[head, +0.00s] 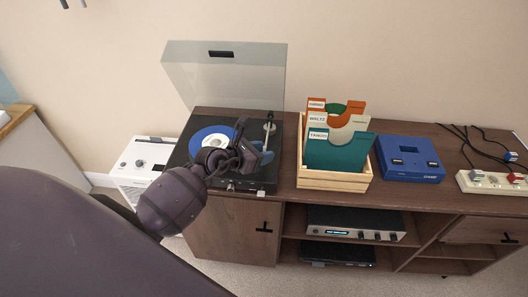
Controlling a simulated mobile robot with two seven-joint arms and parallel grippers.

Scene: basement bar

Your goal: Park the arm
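My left arm comes in from the lower left and reaches over the front of the turntable (225,185). Its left gripper (254,142) is in front of the record player, over its front right part. The two fingers look spread apart, with nothing visible held between them. The turntable's clear lid (225,75) stands raised. A blue record (205,143) with a white centre lies on the platter, partly hidden by my gripper. The tonearm (269,128) is at the platter's right side. My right gripper is not in view.
A wooden crate (334,181) of record sleeves stands right of the turntable on the cabinet (232,228). Further right are a blue box (409,158) and a cream device (492,182) with cables. A white unit (136,170) stands at left. Audio units sit on the cabinet shelves.

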